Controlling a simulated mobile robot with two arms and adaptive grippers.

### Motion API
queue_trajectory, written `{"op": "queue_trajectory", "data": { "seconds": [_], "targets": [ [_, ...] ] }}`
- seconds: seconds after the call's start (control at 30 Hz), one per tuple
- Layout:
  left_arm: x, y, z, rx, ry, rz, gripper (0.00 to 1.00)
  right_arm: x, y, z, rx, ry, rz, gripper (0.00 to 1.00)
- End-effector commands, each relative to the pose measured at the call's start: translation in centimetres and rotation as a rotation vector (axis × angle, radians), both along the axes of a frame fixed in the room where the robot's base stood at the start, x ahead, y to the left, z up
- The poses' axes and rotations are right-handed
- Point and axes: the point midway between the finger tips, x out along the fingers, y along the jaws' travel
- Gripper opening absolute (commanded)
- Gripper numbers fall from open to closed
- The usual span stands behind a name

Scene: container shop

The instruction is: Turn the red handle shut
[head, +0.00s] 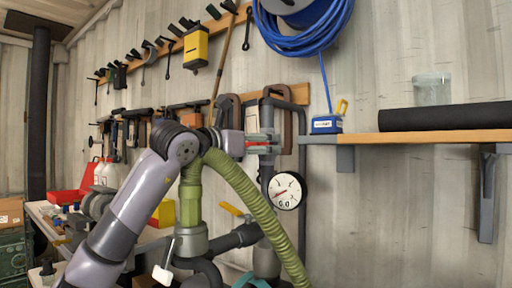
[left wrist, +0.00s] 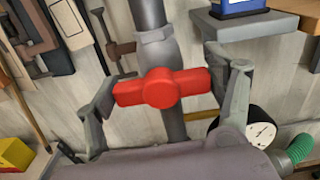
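The red handle (left wrist: 160,88) is a bar with a thick round hub, on a grey vertical pipe (left wrist: 150,14). In the left wrist view it lies nearly crosswise to the pipe. In the head view only a small part of the red handle (head: 258,143) shows by my gripper. My left gripper (head: 268,142) is at the handle with its fingers spread wide. In the left wrist view the fingers of the left gripper (left wrist: 172,78) stand at the two ends of the bar. The left finger seems to touch its end; contact at the right is unclear. My right gripper is not in view.
A round gauge (head: 286,191) sits just below right of the handle. A green ribbed hose (head: 252,196) and a yellow lever (head: 232,209) are below. A wooden shelf (head: 440,137) juts out at right. Clamps and tools hang on the wall behind.

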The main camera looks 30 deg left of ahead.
Motion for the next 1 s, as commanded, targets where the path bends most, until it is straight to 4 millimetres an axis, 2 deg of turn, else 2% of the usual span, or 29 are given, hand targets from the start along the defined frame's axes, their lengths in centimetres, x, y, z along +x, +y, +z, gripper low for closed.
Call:
{"op": "queue_trajectory", "data": {
  "seconds": [0.23, 0.63, 0.77, 1.0],
  "targets": [
    [0.0, 0.0, 0.0, 0.003, 0.0, 0.0, 0.95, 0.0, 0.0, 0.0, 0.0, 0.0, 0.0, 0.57],
    [-0.4, 0.0, 0.0, 0.004, -0.001, 0.0, 0.95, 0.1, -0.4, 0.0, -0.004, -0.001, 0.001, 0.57],
    [-2.2, 0.2, 0.0, 0.006, -0.001, 0.001, 0.95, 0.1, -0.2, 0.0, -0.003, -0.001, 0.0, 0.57],
    [-7.3, 0.7, 0.0, 0.005, -0.001, 0.002, 0.95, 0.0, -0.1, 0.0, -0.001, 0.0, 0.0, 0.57]
  ]
}}
